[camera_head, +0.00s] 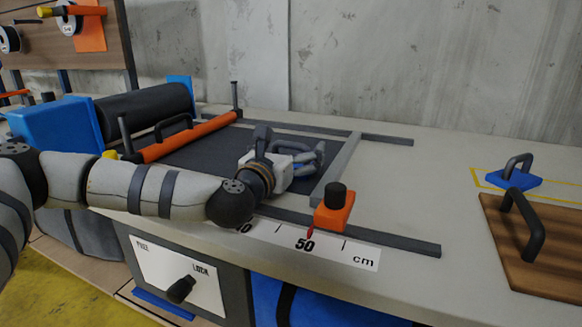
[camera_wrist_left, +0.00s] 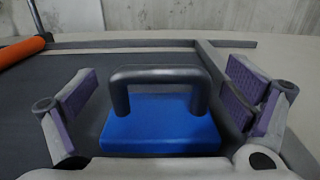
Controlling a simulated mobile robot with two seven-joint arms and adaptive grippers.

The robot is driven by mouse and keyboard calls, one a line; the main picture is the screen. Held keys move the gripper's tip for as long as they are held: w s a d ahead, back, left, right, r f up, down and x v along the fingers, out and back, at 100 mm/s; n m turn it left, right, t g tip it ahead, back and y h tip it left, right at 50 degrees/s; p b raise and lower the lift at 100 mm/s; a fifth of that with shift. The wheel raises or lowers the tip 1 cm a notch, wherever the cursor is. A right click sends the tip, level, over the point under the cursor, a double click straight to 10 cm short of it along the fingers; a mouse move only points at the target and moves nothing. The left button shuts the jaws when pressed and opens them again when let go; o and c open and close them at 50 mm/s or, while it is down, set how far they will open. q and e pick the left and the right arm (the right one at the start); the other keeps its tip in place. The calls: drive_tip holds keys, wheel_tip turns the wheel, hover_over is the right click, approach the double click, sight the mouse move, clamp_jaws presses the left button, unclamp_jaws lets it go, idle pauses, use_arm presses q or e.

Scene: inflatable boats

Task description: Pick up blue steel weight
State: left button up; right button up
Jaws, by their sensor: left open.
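A blue steel weight (camera_wrist_left: 160,128) with a dark arched handle sits on the dark mat (camera_wrist_left: 60,85) in the left wrist view. My left gripper (camera_wrist_left: 160,98) is open, with its purple-padded fingers on either side of the weight and a gap on both sides. In the head view, my left gripper (camera_head: 312,160) is low over the dark mat (camera_head: 205,150) and mostly hides this weight. A second blue weight (camera_head: 513,180) with a dark handle stands at the right. My right gripper is not in view.
A wooden board (camera_head: 535,245) with a dark handle lies at the right. An orange block (camera_head: 334,212) sits on the rail by the ruler (camera_head: 300,240). An orange bar (camera_head: 190,138) and black roll (camera_head: 148,108) are at the left. The middle right tabletop is clear.

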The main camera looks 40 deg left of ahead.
use_arm(q)
drive_tip(key=c, duration=1.7)
drive_tip(key=shift+w+r, duration=0.1)
drive_tip(key=shift+r, duration=0.05)
drive_tip(key=c, duration=0.3)
